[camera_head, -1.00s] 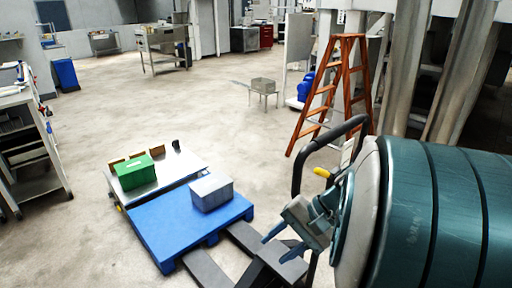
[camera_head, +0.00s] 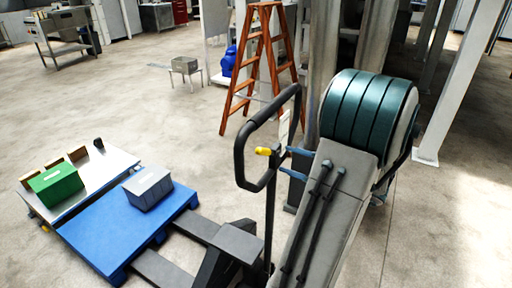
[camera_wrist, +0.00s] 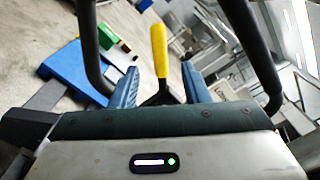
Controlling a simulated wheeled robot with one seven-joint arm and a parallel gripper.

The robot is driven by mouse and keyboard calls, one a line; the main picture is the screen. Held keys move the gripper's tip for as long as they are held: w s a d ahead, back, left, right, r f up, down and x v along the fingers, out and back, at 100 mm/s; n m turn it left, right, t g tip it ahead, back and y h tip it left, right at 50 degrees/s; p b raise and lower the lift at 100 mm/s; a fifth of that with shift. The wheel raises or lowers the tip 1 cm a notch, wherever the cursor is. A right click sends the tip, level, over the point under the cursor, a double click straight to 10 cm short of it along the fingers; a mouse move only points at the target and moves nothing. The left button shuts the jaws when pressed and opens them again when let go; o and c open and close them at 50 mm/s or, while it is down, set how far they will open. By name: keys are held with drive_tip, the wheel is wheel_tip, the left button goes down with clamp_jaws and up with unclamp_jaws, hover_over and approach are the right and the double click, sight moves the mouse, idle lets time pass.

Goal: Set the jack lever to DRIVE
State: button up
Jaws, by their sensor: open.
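The jack lever has a yellow grip (camera_head: 263,151) and sits inside the black loop handle (camera_head: 240,165) of the pallet jack. In the wrist view the yellow lever (camera_wrist: 159,50) stands upright, with a dark stem at its base. My gripper (camera_head: 285,161) is at the right side of the handle, its blue fingers pointing left toward the lever. In the wrist view my gripper (camera_wrist: 159,72) is open, one finger on each side of the lever, with gaps between. I see no contact. The jack handle frames both sides of the wrist view. No DRIVE marking is readable.
The jack's forks run to a blue pallet (camera_head: 105,240) carrying a grey bin (camera_head: 148,188). Beside it a low platform (camera_head: 110,165) holds a green box (camera_head: 56,184). An orange stepladder (camera_head: 262,70) stands behind the handle. Open floor lies to the left and back.

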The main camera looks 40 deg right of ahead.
sight(257, 150)
drive_tip(key=p+x, duration=0.2)
drive_tip(key=x, duration=0.8)
drive_tip(key=shift+w+a, duration=0.2)
drive_tip(key=shift+w, duration=0.15)
clamp_jaws()
